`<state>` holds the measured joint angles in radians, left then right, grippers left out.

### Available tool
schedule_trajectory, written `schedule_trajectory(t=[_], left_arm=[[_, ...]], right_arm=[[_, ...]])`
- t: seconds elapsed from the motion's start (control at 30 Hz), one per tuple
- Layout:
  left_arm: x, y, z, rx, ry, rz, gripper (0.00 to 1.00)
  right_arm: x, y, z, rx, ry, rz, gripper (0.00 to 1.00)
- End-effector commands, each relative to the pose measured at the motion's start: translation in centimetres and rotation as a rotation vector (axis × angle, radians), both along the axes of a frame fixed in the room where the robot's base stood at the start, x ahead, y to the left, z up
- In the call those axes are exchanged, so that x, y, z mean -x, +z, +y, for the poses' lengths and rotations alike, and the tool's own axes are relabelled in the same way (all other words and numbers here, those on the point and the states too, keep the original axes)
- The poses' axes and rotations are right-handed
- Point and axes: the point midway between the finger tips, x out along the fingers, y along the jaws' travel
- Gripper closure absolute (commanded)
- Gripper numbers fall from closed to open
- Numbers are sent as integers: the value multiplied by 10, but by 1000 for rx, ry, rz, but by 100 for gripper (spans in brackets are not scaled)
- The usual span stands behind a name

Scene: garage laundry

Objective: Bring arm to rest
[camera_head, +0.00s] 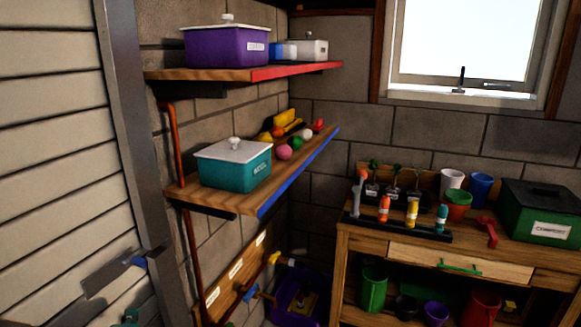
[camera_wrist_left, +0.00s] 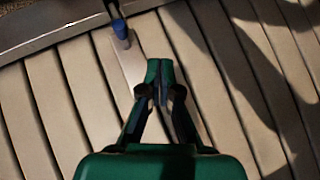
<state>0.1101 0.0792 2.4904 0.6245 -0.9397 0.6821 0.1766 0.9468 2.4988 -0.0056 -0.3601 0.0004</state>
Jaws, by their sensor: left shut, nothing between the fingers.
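My left gripper (camera_head: 130,317) shows only as a small green part at the bottom edge of the head view, low on the left, in front of the pale slatted panel (camera_head: 60,130). In the left wrist view my left gripper (camera_wrist_left: 160,73) has its green fingertips together, with nothing between them. The slatted panel (camera_wrist_left: 75,90) fills the background there. A flat grey metal plate (camera_head: 108,278) with a blue end (camera_head: 138,262) is on the panel by the grey frame post; its blue end (camera_wrist_left: 120,28) lies just beyond the fingertips in the left wrist view. My right gripper is not in view.
Two wall shelves hold a purple box (camera_head: 226,46), a teal box (camera_head: 233,164) and several toy-like items. A wooden bench (camera_head: 365,243) with pots and a green compost box (camera_head: 540,212) stands at the right. A purple crate (camera_head: 290,300) is on the floor.

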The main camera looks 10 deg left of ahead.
Motion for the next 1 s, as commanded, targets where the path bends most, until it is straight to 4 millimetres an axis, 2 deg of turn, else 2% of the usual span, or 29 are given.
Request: schedule_trajectory(t=[0.03, 0.13, 0.27, 0.3, 0.4, 0.5, 0.6, 0.7, 0.8, 1.0], left_arm=[[-5, -20, -10, 4, -33, 76, 100], [-8, -76, -39, 10, -141, 238, 100], [9, -157, -92, 2, -372, 494, 100], [20, -181, -109, -2, -458, 571, 100], [57, -232, -153, -12, -693, 751, 100], [101, -268, -192, -27, -948, 891, 100], [142, -290, -222, -58, -1206, 979, 100], [165, -293, -239, -140, -1457, 999, 100], [175, -292, -244, -191, -1575, 1003, 100], [176, -292, -245, -215, -1599, 1001, 100]], right_arm=[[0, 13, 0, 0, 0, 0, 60], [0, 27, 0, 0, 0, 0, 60], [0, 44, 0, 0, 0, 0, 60], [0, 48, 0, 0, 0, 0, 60], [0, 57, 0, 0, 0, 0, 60], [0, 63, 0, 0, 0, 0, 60], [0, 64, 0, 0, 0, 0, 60], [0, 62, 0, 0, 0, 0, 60], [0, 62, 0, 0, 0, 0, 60], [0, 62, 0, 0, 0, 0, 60]])
